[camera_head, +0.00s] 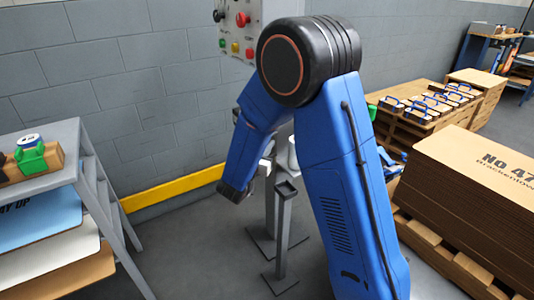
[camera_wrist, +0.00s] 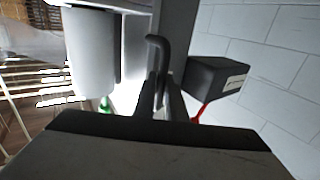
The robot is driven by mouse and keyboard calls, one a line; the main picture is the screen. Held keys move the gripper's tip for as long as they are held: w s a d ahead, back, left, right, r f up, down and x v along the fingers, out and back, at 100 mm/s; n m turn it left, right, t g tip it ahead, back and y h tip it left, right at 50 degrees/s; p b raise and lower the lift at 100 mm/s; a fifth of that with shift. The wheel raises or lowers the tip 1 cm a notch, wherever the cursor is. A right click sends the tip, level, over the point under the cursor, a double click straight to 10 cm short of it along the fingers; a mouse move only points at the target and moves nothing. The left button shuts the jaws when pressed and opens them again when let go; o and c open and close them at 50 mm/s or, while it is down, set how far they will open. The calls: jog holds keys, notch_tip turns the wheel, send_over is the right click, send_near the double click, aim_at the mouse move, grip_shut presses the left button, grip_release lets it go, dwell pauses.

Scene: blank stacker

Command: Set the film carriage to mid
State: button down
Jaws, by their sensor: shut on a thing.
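In the wrist view, my gripper (camera_wrist: 161,92) is shut on a dark hooked handle (camera_wrist: 155,43), its narrow fingers on either side of the lower part. The handle stands in front of a grey upright (camera_wrist: 176,25). A white film roll (camera_wrist: 92,55) stands left of the handle. A dark box with a pale label (camera_wrist: 212,76) is on the right. In the head view, my gripper (camera_head: 235,192) is beside the grey stand. The white roll (camera_head: 292,155) is partly hidden behind my blue arm. I cannot make out the carriage's height setting.
A panel with coloured buttons (camera_head: 238,28) is above the stand, by the grey block wall. A short grey post (camera_head: 281,235) stands on the floor in front. A shelf rack (camera_head: 62,150) is at left. Stacked cardboard (camera_head: 480,185) on a pallet is at right.

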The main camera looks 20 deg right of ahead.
jog(key=shift+r, duration=0.3)
jog(key=c, duration=1.8)
grip_release()
jog(key=v, duration=1.7)
jog(key=shift+s+a+f, duration=0.15)
jog(key=shift+a, duration=0.05)
